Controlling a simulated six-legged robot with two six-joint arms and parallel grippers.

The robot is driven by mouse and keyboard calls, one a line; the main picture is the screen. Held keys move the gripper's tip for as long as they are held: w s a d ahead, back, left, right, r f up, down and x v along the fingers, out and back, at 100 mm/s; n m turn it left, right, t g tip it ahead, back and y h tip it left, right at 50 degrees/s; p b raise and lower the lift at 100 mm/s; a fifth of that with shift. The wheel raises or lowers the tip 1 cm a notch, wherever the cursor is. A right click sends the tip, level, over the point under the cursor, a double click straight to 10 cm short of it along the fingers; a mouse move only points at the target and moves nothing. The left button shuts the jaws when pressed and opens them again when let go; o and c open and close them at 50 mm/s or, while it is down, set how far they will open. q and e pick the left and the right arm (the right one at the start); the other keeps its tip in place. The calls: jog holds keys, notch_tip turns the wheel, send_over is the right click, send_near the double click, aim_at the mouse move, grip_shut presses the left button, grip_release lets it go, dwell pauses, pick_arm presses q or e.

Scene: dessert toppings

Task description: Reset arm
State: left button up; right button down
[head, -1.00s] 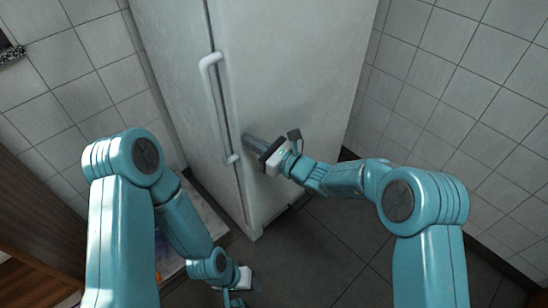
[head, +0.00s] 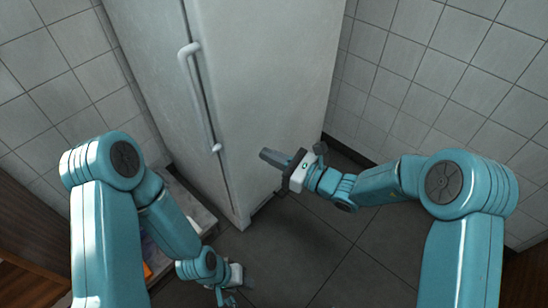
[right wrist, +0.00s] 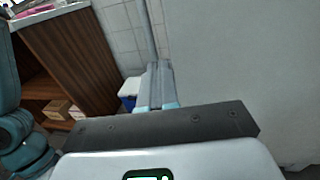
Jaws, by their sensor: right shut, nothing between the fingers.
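My right gripper (head: 277,160) is shut and empty in the head view, to the right of the fridge handle and in front of the white fridge (head: 262,75). Its closed fingers also show in the right wrist view (right wrist: 157,82). The fridge door is shut, with a long vertical handle (head: 198,105) near its left edge. My left gripper (head: 226,296) hangs low at the bottom of the head view, partly cut off, and its fingers are too unclear to read.
Grey tiled walls stand left and right of the fridge, above a dark tiled floor (head: 310,235). A brown wooden cabinet (right wrist: 70,50) with small boxes (right wrist: 57,109) on its shelf shows in the right wrist view. A blue and white box (right wrist: 130,90) stands beyond it.

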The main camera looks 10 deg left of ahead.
jog(key=s+d+f+n+g+h, duration=0.2)
jog(key=s+f+n+g, duration=0.15)
jog(key=s+f, duration=0.35)
jog(key=s+d+f+n+g+h, duration=0.2)
jog(key=s+f+n+g+h, duration=0.15)
jog(key=s+f, duration=0.35)
jog(key=s+d+f+n+h, duration=0.7)
jog(key=s+d+f+n, duration=0.4)
jog(key=d+n, duration=0.25)
notch_tip(320, 180, up, 16)
jog(key=p, duration=1.5)
jog(key=shift+d+r+p, duration=0.15)
jog(key=shift+d+p, duration=0.1)
jog(key=shift+p, duration=0.15)
jog(key=shift+n, duration=0.25)
